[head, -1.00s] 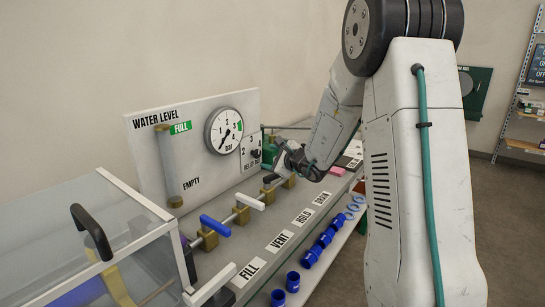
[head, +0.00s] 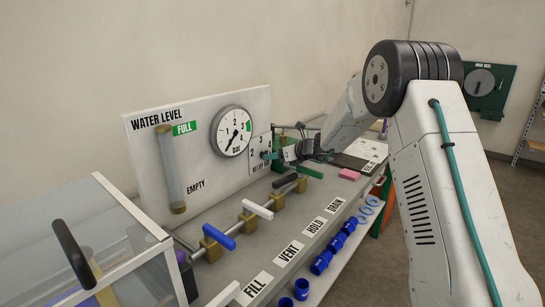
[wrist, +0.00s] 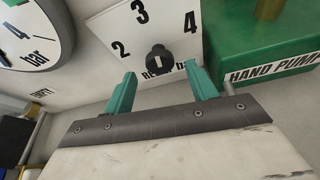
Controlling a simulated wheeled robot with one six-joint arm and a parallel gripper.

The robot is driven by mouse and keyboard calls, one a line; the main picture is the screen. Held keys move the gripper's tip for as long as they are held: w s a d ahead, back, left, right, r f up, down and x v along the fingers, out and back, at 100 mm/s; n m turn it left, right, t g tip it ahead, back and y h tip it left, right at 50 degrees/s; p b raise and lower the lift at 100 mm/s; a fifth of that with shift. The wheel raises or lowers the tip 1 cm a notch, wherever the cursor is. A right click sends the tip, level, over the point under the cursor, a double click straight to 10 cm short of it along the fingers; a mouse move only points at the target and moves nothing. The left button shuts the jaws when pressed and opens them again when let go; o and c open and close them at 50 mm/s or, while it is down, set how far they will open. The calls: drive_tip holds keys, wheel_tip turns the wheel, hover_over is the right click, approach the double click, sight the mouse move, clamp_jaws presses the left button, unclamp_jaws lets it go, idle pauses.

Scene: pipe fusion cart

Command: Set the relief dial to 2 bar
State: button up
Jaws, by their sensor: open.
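The relief dial (wrist: 159,58) is a black round knob with a white mark, on a white plate numbered 2, 3 and 4. In the wrist view the mark looks roughly upright, but I cannot tell which number it points to. My gripper (wrist: 162,88) is open, its green fingers on either side and a little short of the knob, with nothing between the tips.
The round pressure gauge (head: 232,131) is left of the dial. The green hand pump (wrist: 257,40) stands close on the right. Several valve levers, one of them blue (head: 219,237), line the bench below. A pink block (head: 350,177) lies right of my gripper.

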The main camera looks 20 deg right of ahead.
drive_tip(key=x, duration=0.3)
drive_tip(key=shift+w+a+f, duration=0.1)
drive_tip(key=shift+w, duration=0.1)
drive_tip(key=c, duration=1)
drive_tip(key=n+t+h, duration=0.1)
drive_tip(key=n, duration=0.1)
drive_tip(key=n+t+h, duration=0.1)
drive_tip(key=n, duration=0.2)
drive_tip(key=n+t+h, duration=0.1)
drive_tip(key=n+h, duration=0.1)
drive_tip(key=n, duration=0.1)
drive_tip(key=shift+s+a+f+t, duration=0.1)
drive_tip(key=shift+t, duration=0.3)
